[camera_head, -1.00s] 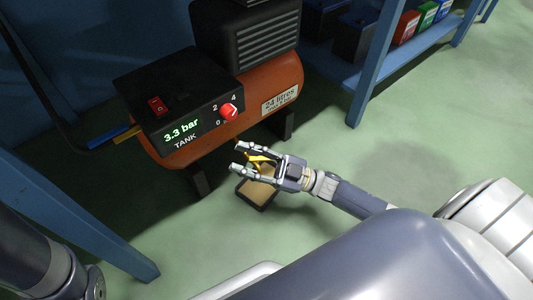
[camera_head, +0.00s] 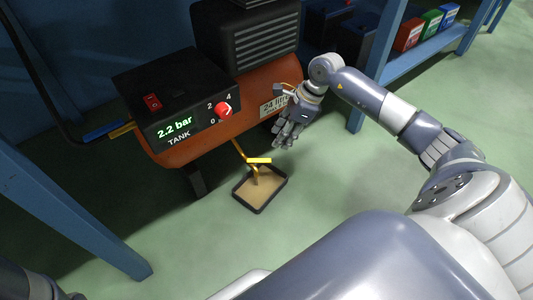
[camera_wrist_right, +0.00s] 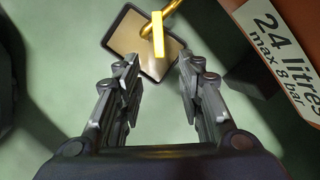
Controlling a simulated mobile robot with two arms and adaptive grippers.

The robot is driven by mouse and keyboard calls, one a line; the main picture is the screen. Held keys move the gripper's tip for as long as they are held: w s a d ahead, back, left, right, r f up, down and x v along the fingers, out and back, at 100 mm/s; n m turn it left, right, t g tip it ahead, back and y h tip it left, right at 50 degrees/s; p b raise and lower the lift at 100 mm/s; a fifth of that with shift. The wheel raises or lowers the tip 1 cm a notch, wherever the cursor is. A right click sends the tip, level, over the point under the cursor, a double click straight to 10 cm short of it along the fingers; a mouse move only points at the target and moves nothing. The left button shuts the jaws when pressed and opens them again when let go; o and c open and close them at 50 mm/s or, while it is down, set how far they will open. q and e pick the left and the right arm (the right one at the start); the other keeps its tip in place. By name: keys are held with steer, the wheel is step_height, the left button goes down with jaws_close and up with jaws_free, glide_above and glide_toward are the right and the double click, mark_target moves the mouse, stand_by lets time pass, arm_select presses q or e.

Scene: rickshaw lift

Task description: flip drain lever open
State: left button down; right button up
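The yellow drain lever (camera_head: 259,160) is at the end of a thin yellow pipe (camera_head: 238,149) below the orange tank (camera_head: 200,143). Its bar lies about level in the head view. A yellowish streak runs from beneath it toward the tray; I cannot tell if it is pipe or liquid. The lever also shows ahead of my fingers in the right wrist view (camera_wrist_right: 158,35). My right gripper (camera_head: 282,143) is open and empty, to the right of the lever and above it in the picture, apart from it. My left gripper is out of view.
A shallow dark-rimmed tray (camera_head: 273,199) with tan contents sits on the green floor under the lever. The compressor panel (camera_head: 176,127) reads 2.2 bar. Blue shelf posts (camera_head: 382,50) stand at right and left. The floor right of the tray is clear.

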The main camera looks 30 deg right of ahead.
mark_target(265, 160)
steer(key=b+x, duration=0.6)
steer(key=x, duration=0.4)
steer(key=shift+w+a+f+b, duration=0.1)
steer(key=shift+a+f+b, duration=0.1)
steer(key=shift+b, duration=0.15)
jaws_close()
